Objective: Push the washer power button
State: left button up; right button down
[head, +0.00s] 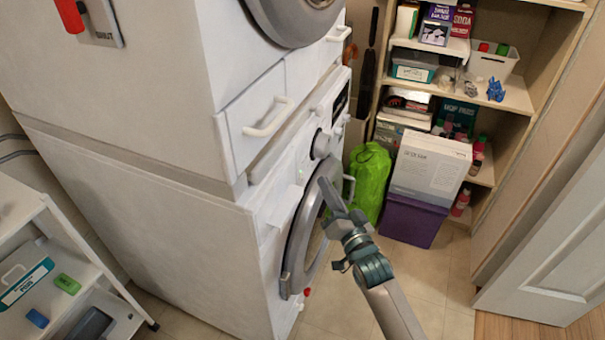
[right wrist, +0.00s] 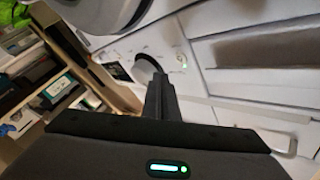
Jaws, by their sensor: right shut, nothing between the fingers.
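The white washer (head: 262,215) is the lower unit of a stack, with a round grey-rimmed door (head: 300,240). Its control panel has a round knob (head: 321,143) and a display farther back. The panel and knob (right wrist: 148,66) also show in the right wrist view. Small marks lie on the panel beside the knob, but I cannot tell which is the power button. My right gripper (head: 326,184) is shut and empty, its fingertips in front of the washer front, below the knob. In the right wrist view the closed fingers (right wrist: 160,85) point at the panel and partly cover the knob.
Above the washer are a drawer with a white handle (head: 268,117) and a dryer. At right stand wooden shelves (head: 520,100), a green bag (head: 370,180) and a purple bin (head: 411,218). A white cart (head: 85,250) is at left.

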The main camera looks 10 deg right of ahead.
jog(key=s+d, duration=0.1)
jog(key=d+p, duration=0.1)
jog(key=shift+s+d, duration=0.35)
jog(key=shift+s, duration=0.05)
dwell(1.1)
